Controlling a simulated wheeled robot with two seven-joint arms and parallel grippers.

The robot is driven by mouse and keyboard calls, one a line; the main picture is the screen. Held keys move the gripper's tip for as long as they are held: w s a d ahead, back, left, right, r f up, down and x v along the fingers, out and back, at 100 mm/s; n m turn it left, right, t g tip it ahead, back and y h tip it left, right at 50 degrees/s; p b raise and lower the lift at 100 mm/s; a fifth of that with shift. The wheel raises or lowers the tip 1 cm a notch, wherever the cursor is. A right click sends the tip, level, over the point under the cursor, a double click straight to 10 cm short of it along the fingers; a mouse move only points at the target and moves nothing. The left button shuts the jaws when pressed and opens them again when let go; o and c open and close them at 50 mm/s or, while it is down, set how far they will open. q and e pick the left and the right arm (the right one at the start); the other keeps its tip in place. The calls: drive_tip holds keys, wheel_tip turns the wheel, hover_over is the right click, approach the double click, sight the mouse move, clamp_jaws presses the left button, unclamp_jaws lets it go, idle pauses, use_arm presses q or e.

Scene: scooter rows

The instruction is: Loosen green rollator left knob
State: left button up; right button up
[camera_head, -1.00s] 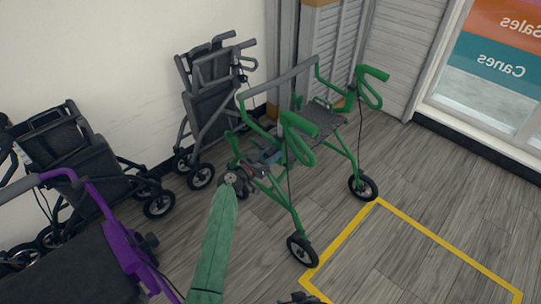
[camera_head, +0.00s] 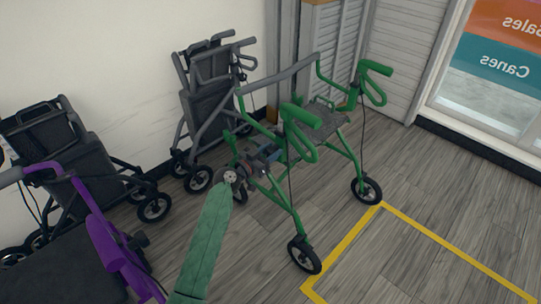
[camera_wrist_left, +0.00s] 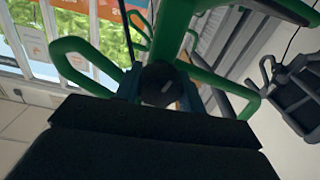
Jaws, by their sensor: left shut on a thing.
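The green rollator (camera_head: 297,205) stands on the wood floor in the middle of the head view, with a dark seat and green loop handles. My left arm's green sleeve reaches up to its near left side, and my left gripper (camera_head: 268,155) is at the frame tube below the near handle. In the left wrist view a round dark knob (camera_wrist_left: 160,86) sits between the bluish fingertips, against the green tubes. The gripper is shut on this knob. In the head view the knob is hidden by the gripper. My right gripper is not in view.
A grey folded rollator (camera_head: 210,95) stands behind by the wall. A black one (camera_head: 65,160) and a purple one (camera_head: 110,245) are at the left. A yellow floor outline (camera_head: 345,245) marks clear floor at front right.

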sight(267, 154)
use_arm(q)
drive_tip(key=o, duration=1)
drive_tip(key=v, duration=0.7)
drive_tip(key=shift+b, duration=0.4)
drive_tip(key=shift+s+a, duration=0.3)
drive_tip(key=shift+a, duration=0.05)
